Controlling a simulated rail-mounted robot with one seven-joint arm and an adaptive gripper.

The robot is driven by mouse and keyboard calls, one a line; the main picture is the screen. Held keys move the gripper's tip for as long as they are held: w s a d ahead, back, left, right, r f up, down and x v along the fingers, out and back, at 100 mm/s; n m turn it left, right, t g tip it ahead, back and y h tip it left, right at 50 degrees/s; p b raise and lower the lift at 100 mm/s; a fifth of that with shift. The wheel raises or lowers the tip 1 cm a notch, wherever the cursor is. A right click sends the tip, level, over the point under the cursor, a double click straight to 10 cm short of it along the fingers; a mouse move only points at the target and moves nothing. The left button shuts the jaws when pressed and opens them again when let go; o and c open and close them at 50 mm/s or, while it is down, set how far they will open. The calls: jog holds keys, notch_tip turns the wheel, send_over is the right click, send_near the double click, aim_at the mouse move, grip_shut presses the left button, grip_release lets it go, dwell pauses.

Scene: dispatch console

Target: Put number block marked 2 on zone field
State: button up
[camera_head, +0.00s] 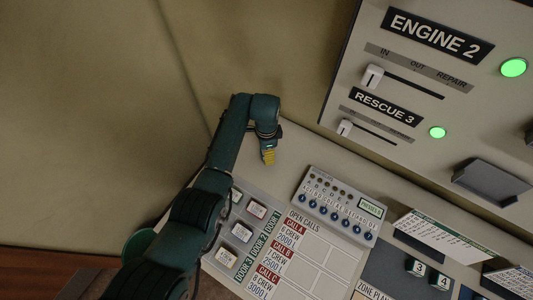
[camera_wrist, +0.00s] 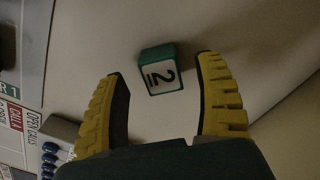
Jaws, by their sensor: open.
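The number block marked 2 (camera_wrist: 161,75), green with a white face, sits on the beige surface in the wrist view. It lies ahead of and between the two yellow fingers, with a gap on both sides. I cannot tell how far above it the fingers are. My gripper (camera_head: 268,157) is open and empty, pointing down at the back left of the console in the head view. The block is hidden there. A dark panel labelled ZONE PLAN (camera_head: 385,272) is at the bottom right, partly cut off; which part is the zone field is unclear.
Blocks marked 3 (camera_head: 415,267) and 4 (camera_head: 440,281) stand on the dark panel. A grey device with blue knobs (camera_head: 338,205) stands between my gripper and that panel. The open calls board (camera_head: 318,255) lies in front of it. An upright ENGINE 2 panel (camera_head: 440,80) rises behind.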

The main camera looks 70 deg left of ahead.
jog(key=shift+f, duration=0.6)
jog(key=c, duration=1.1)
